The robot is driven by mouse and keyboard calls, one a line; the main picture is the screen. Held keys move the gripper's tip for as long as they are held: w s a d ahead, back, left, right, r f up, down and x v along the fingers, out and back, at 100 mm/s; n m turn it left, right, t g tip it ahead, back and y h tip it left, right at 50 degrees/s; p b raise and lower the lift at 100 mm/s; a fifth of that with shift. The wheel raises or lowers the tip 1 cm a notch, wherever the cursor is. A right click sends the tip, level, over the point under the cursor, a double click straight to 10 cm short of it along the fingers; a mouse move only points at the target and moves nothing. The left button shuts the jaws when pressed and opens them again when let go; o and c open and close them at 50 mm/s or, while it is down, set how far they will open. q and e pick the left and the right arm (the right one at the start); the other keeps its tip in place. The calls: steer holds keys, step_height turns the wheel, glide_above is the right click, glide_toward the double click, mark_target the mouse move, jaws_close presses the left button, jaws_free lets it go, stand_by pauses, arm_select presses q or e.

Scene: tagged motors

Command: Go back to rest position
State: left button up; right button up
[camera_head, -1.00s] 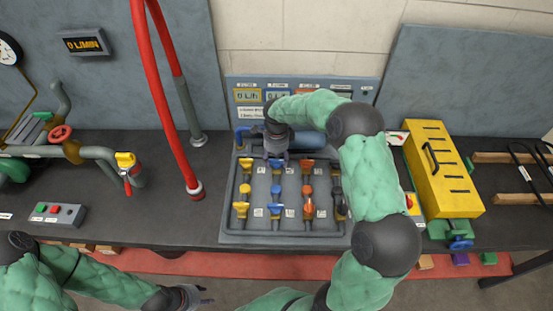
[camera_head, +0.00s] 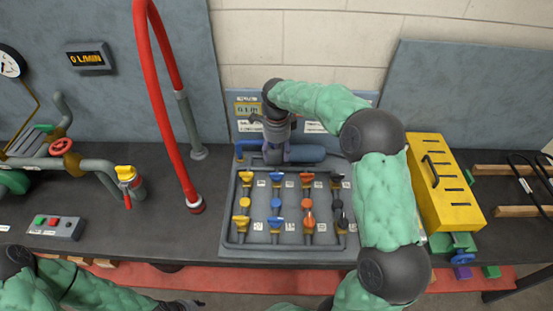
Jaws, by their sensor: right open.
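My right gripper (camera_head: 276,155) is open and empty, pointing down at the back of the grey valve panel (camera_head: 230,234), in front of the blue cylinder (camera_head: 308,154). Its green-covered arm arches over from the right and hides part of the display board behind. The panel carries rows of yellow, blue, orange and black valve handles. My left gripper (camera_head: 190,304) is low at the bottom edge, partly cut off, with its arm coming in from the left. I cannot tell its jaw state.
A yellow box (camera_head: 443,183) stands right of my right arm, close to it. Red pipes (camera_head: 153,88) rise left of the panel. A button box (camera_head: 56,227) and a yellow-handled valve (camera_head: 126,173) sit at the left. Bare table lies between the button box and the panel.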

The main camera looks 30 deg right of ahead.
steer(key=shift+r, duration=0.35)
stand_by(0.3)
